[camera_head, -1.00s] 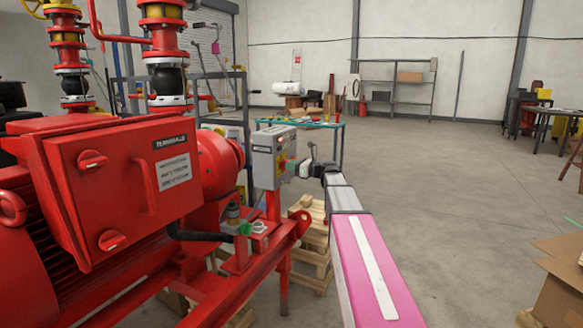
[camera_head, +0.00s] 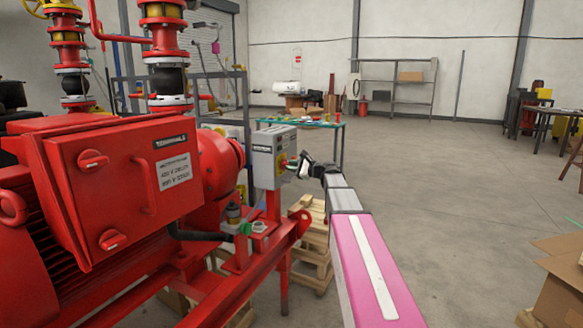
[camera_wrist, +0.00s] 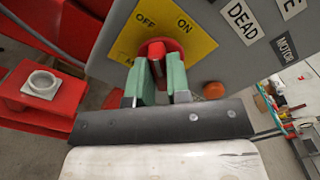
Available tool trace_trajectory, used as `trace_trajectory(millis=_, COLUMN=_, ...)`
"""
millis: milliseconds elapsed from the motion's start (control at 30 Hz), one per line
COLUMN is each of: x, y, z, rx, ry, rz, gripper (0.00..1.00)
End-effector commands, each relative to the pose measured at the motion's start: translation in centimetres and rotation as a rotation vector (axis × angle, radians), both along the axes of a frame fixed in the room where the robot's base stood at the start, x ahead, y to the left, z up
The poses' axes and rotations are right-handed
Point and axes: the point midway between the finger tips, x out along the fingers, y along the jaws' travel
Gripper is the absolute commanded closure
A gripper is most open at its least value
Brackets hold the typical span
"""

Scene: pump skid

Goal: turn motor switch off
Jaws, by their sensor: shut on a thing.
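The motor switch is a red rotary knob (camera_wrist: 156,49) on a yellow plate (camera_wrist: 196,43) marked OFF and ON, on the face of a grey control box (camera_head: 264,158). In the wrist view the picture is tilted, with OFF left of the knob and ON right of it. My gripper (camera_wrist: 158,66) has its green fingers on either side of the knob's handle and is shut on it. In the head view my gripper (camera_head: 302,166) reaches the box's right side. The fingers partly hide the knob, so its exact pointing is hard to tell.
An orange round part (camera_wrist: 214,90) sits on the box close to the right finger. The red motor (camera_head: 120,185) and its frame fill the left. A wooden pallet stack (camera_head: 313,240) stands below the box.

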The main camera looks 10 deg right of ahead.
Motion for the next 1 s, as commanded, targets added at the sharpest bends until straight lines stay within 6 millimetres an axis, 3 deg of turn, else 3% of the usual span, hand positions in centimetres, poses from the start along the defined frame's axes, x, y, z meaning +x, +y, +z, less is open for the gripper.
trace_trajectory(millis=600, x=-0.20, y=0.07, z=-0.33, rx=-0.320, ry=-0.438, rz=0.001, gripper=1.00)
trace_trajectory(millis=1000, x=-0.24, y=0.07, z=-0.43, rx=-0.420, ry=-0.575, rz=0.001, gripper=1.00)
